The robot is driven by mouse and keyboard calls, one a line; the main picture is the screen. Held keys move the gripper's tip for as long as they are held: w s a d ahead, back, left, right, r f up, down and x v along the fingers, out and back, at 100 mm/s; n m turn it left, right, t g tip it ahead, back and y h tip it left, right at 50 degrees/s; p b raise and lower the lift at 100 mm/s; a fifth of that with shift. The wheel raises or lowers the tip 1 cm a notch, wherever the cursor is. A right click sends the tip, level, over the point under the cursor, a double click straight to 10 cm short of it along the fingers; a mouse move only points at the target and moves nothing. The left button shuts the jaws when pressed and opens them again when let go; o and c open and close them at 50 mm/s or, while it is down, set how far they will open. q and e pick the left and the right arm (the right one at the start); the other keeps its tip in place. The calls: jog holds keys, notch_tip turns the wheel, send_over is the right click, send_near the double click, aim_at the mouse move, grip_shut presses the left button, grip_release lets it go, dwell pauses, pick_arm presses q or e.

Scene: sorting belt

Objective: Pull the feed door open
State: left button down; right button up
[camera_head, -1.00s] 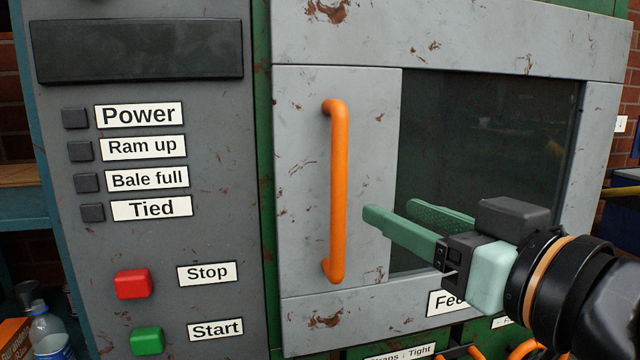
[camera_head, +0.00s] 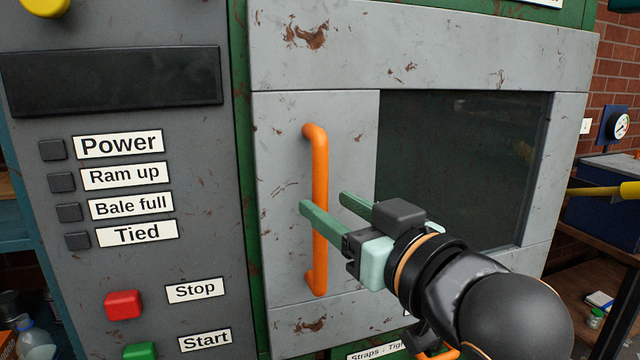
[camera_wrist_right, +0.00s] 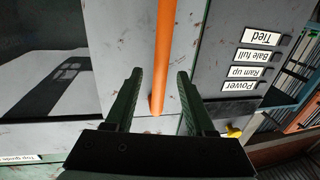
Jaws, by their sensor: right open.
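The feed door (camera_head: 281,180) is a scratched grey panel with a dark window (camera_head: 460,160), and it looks closed in its frame. Its upright orange handle (camera_head: 320,170) is on the door's left side. My right gripper (camera_head: 325,202) is open at the handle's middle height. In the head view one green finger crosses in front of the handle and the other is to its right. In the right wrist view the handle (camera_wrist_right: 165,60) runs between the two open fingers (camera_wrist_right: 156,88), apart from both. My left gripper is not in view.
A grey control panel left of the door has a red Stop button (camera_head: 123,304), a green Start button (camera_head: 140,351) and several labelled lamps. More orange handles (camera_head: 437,352) show below the door.

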aim_at(324, 202)
jog(key=shift+x, duration=1.85)
jog(key=shift+c, duration=0.3)
grip_shut()
